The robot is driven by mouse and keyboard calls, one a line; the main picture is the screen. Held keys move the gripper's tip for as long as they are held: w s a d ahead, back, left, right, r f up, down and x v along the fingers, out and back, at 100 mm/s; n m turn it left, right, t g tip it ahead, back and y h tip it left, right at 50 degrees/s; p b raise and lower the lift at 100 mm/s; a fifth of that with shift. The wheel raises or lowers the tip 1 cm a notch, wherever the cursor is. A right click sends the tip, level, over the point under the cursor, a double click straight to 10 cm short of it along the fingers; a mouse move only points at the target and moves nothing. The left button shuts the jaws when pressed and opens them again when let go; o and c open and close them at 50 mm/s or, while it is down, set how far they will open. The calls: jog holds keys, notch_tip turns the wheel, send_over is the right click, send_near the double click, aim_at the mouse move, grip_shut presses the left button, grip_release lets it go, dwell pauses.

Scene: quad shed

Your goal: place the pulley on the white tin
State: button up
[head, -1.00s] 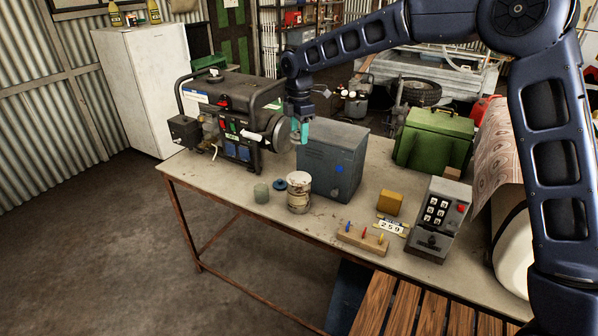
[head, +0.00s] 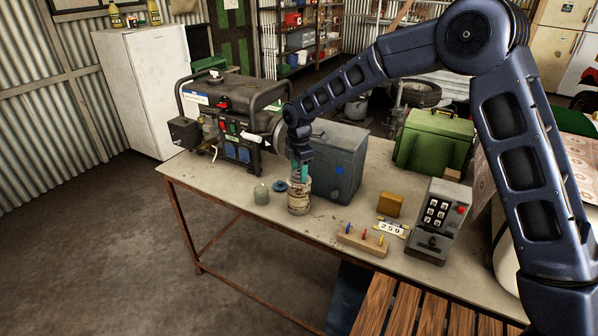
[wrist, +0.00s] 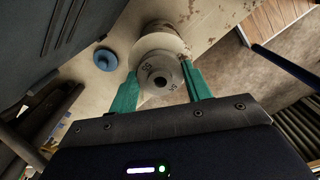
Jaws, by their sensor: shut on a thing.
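The white tin (head: 299,203) stands upright on the workbench, its pale body stained brown. My gripper (head: 300,176) points down directly over it. In the wrist view, my gripper (wrist: 161,76) has its teal fingers shut on the pulley (wrist: 172,72), a small grey round piece with a central hole and dark markings. The pale rounded tin (wrist: 163,42) shows just behind it there. The pulley is at the tin's top; I cannot tell whether it touches. In the head view the fingers mostly hide the pulley.
A grey-blue metal box (head: 340,165) stands close behind right, a generator (head: 225,125) back left. A wooden peg block (head: 362,240) and keypad box (head: 437,220) are right. The front left bench is clear.

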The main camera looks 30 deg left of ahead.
jog(key=shift+f, duration=0.3)
jog(key=o, duration=1.1)
jog(key=shift+c, duration=0.2)
notch_tip(320, 180, up, 12)
jog(key=shift+r, duration=0.15)
